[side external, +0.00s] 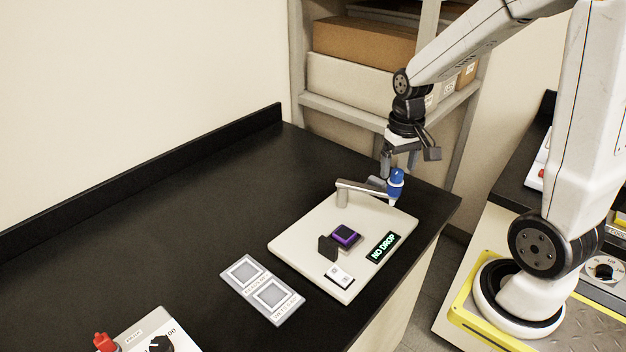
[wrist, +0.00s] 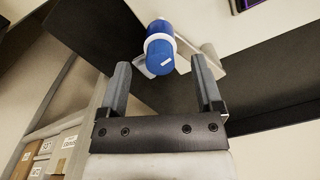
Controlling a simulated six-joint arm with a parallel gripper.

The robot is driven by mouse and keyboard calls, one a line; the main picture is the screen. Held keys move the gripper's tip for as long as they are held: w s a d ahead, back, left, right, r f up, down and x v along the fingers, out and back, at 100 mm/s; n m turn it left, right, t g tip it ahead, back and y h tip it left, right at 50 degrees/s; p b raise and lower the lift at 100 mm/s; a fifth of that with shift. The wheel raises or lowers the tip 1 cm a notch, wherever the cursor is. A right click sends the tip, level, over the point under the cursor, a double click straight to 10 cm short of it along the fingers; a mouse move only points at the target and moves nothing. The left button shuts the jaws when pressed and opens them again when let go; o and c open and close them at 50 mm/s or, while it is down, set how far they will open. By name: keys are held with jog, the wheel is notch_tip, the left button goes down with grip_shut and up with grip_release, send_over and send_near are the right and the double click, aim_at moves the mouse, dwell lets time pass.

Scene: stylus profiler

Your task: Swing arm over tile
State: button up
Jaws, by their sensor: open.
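The profiler's swing arm (side external: 362,188) is a grey bar on a post at the back of the cream base plate (side external: 298,243). Its blue stylus head (side external: 396,183) is at the bar's right end, away from the tile. The dark tile with a purple top (side external: 345,236) sits mid-plate. My gripper (side external: 400,172) is open, just above and around the head's upper end; contact cannot be told. In the wrist view the blue head (wrist: 160,47) lies between and beyond the open fingertips (wrist: 160,68). The arm's grey bar (wrist: 206,60) shows behind the right finger.
The black bench (side external: 180,225) is clear at the back left.

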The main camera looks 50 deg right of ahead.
aim_at(367, 187)
jog(key=shift+f, duration=2.4)
grip_shut()
